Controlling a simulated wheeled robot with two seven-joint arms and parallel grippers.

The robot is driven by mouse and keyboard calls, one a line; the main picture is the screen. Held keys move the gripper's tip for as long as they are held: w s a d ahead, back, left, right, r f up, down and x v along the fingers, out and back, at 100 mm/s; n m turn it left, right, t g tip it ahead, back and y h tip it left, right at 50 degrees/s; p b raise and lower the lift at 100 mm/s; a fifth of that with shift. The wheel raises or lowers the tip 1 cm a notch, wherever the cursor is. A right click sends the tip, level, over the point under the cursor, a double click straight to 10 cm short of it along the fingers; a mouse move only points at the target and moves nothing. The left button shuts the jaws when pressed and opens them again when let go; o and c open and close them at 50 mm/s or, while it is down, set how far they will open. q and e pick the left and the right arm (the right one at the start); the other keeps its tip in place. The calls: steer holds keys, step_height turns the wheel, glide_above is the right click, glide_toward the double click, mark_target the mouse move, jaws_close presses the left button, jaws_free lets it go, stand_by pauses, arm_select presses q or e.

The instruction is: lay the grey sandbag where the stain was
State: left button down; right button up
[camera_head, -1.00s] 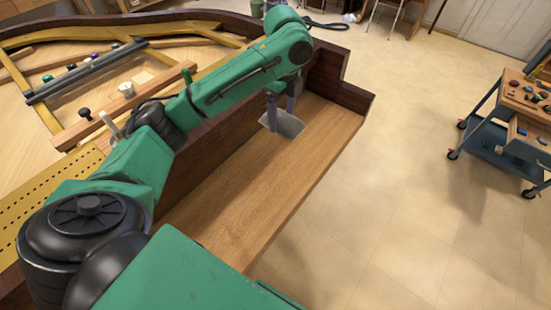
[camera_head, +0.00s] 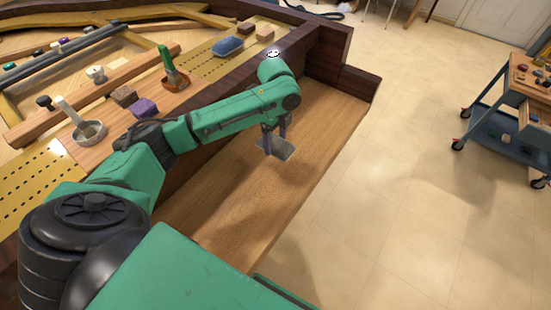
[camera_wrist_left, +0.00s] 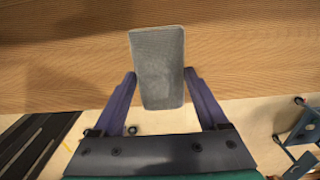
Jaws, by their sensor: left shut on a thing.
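The grey sandbag (camera_head: 283,151) is a flat, rounded rectangle. My left gripper (camera_head: 273,138) is shut on it and holds it over the bare wooden keybed (camera_head: 235,200). In the left wrist view the sandbag (camera_wrist_left: 158,55) sits between the two purple fingers of the gripper (camera_wrist_left: 160,76), with the wood grain behind it. I cannot tell exactly how far it is above the wood. No stain shows on the visible wood. My right gripper is not in view.
A dark wooden wall (camera_head: 318,62) bounds the keybed at the back. On the piano beside my arm are a green-handled brush (camera_head: 170,70), a purple block (camera_head: 144,108), a mortar (camera_head: 90,131) and a blue tray (camera_head: 228,47). A blue trolley (camera_head: 497,130) stands at right on open floor.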

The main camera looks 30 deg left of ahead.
mark_target(276, 140)
arm_select(q)
step_height(276, 140, down, 9)
steer(key=shift+r, duration=0.1)
jaws_free()
step_height(276, 140, up, 12)
steer(key=shift+r, duration=0.1)
stand_by(0.6)
